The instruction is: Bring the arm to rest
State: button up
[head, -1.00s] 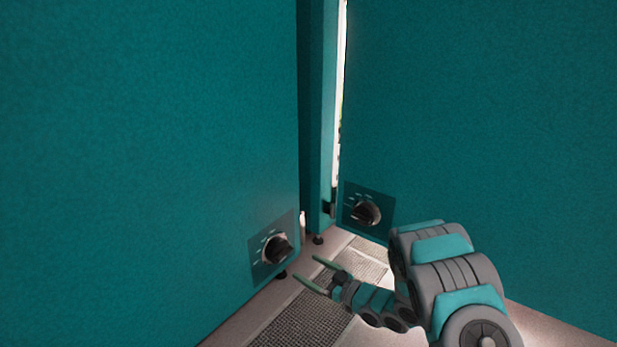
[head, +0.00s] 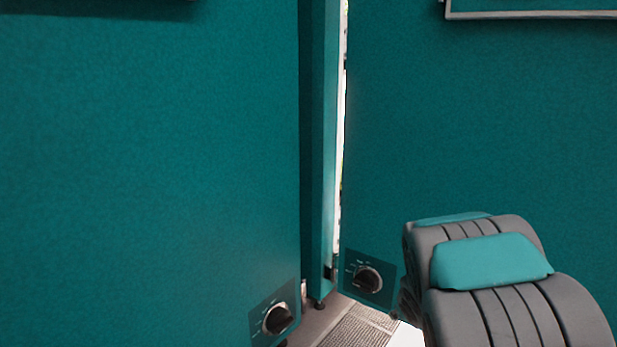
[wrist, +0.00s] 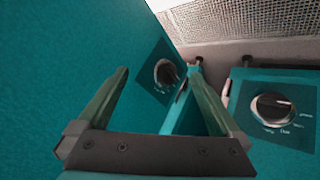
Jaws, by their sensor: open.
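My gripper (wrist: 160,103) shows in the wrist view with its two green fingers spread apart and nothing between them. In the wrist view a dial (wrist: 166,73) on a teal panel lies beyond the gap between the fingers, and another dial (wrist: 272,107) is to the right of the right finger. In the head view my arm (head: 490,270) fills the lower right, and the gripper itself is out of sight there.
A teal chamber wall (head: 150,160) with a dial (head: 278,318) stands at left. Another teal chamber (head: 480,130) with a dial (head: 367,279) stands at right. A narrow bright gap (head: 341,120) runs between them. A floor grate (head: 357,328) lies below.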

jog(key=s+r+m+g+h+p, duration=0.1)
jog(key=s+r+m+g+p, duration=0.35)
jog(key=s, duration=1.45)
jog(key=s+a+r+g+y, duration=0.1)
jog(key=s+a+r+g, duration=0.1)
jog(key=s, duration=0.6)
jog(key=s+a+r+g+y, duration=0.1)
jog(key=s+a+r+g, duration=0.1)
jog(key=s, duration=0.5)
jog(key=s+a+r+g+y, duration=0.1)
jog(key=s+a+r+g, duration=0.1)
jog(key=s+a, duration=0.4)
jog(key=s+r, duration=0.1)
jog(key=s, duration=0.1)
jog(key=shift+s+r, duration=0.25)
jog(key=shift+s, duration=0.05)
jog(key=shift+a, duration=0.1)
